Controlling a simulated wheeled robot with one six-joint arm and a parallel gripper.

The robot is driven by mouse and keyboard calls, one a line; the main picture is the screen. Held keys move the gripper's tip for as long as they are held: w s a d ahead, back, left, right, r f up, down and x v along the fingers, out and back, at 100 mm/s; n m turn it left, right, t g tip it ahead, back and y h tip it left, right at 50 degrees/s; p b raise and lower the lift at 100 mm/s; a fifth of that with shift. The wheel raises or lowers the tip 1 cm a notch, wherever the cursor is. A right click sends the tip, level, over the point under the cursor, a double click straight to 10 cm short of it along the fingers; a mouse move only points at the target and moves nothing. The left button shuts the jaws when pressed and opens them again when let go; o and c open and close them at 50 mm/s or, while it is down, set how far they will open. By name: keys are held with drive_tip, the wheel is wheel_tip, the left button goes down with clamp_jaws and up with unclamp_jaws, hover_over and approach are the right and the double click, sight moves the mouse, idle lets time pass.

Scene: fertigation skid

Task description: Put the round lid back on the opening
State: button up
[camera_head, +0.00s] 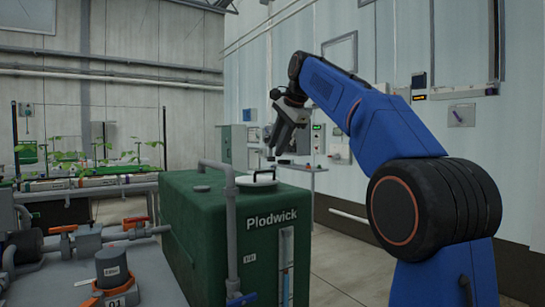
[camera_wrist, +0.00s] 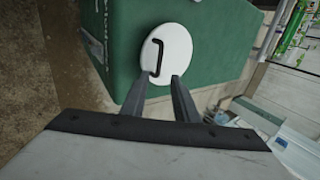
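The round white lid (camera_head: 262,184) lies on top of the green tank marked "Plodwick" (camera_head: 205,225). In the wrist view the lid (camera_wrist: 178,55) is a pale disc with a black bar handle (camera_wrist: 157,57). No open hole shows; I cannot tell whether the lid covers the opening or lies beside it. My gripper (camera_head: 270,156) hangs above the lid, pointing down. In the wrist view its two fingers (camera_wrist: 160,78) are apart with nothing between them.
A grey pipe (camera_head: 230,225) bends over the tank's left side. Valves with orange handles (camera_head: 62,230) and a dark capped cylinder (camera_head: 112,267) stand at left. A small table (camera_head: 300,167) stands behind the tank.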

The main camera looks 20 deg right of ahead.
drive_tip(key=shift+v, duration=1)
drive_tip(key=s+d+f+n+g+h, duration=0.1)
drive_tip(key=s+f+n, duration=1.3)
drive_tip(key=s+f, duration=3)
wheel_tip(320, 180, down, 4)
drive_tip(key=shift+d+r+g+h, duration=0.2)
drive_tip(key=shift+d+g+h, duration=0.1)
drive_tip(key=shift+d+h, duration=0.3)
